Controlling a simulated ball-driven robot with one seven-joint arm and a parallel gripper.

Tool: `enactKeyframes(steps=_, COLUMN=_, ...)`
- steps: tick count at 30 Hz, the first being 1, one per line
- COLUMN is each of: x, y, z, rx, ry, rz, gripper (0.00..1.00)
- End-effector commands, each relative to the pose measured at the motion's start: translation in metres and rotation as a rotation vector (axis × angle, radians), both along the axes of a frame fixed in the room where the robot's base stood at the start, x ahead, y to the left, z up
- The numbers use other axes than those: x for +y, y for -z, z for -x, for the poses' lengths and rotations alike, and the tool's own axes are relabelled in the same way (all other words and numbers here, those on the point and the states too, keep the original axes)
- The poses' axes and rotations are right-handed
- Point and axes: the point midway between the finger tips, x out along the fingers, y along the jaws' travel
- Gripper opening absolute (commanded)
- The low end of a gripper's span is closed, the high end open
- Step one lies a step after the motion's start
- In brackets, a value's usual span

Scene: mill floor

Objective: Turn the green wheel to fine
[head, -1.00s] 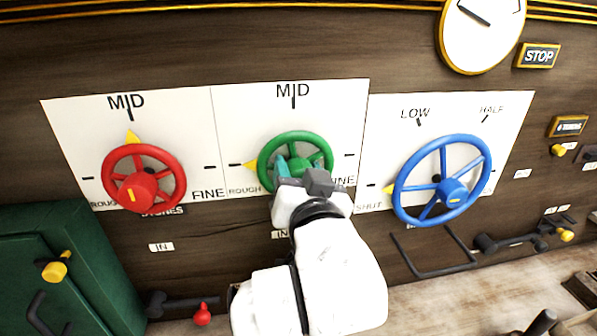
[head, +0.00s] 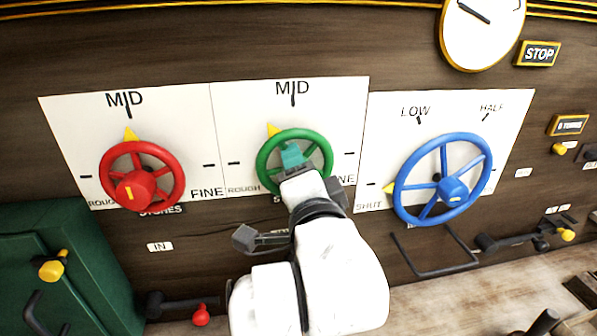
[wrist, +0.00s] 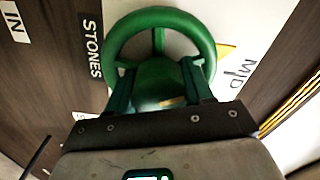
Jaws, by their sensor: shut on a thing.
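The green wheel (head: 263,160) sits on the middle white dial panel in the head view, and its rim fills the upper middle of the wrist view (wrist: 163,18). Its yellow pointer (head: 273,130) points up and a little left, between the ROUGH mark (head: 234,163) and the MID mark (head: 292,99), closer to MID. The FINE label (head: 343,180) at lower right is partly hidden by my arm. My gripper (head: 291,157) is shut on the wheel's hub, with one finger on each side of it in the wrist view (wrist: 161,88).
A red wheel (head: 109,168) is left, its pointer near MID. A blue wheel (head: 402,190) is right, its pointer at SHUT. A green cabinet (head: 60,240) stands lower left. Levers (head: 510,241) and a bent bar (head: 440,272) stick out below the panels.

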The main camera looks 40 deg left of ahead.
Motion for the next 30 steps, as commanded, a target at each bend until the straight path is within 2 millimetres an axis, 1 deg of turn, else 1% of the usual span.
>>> enactKeyframes(steps=30, x=0.0002, y=0.0044, z=-0.0001, rx=0.736, ry=0.002, rz=-0.626, gripper=0.21)
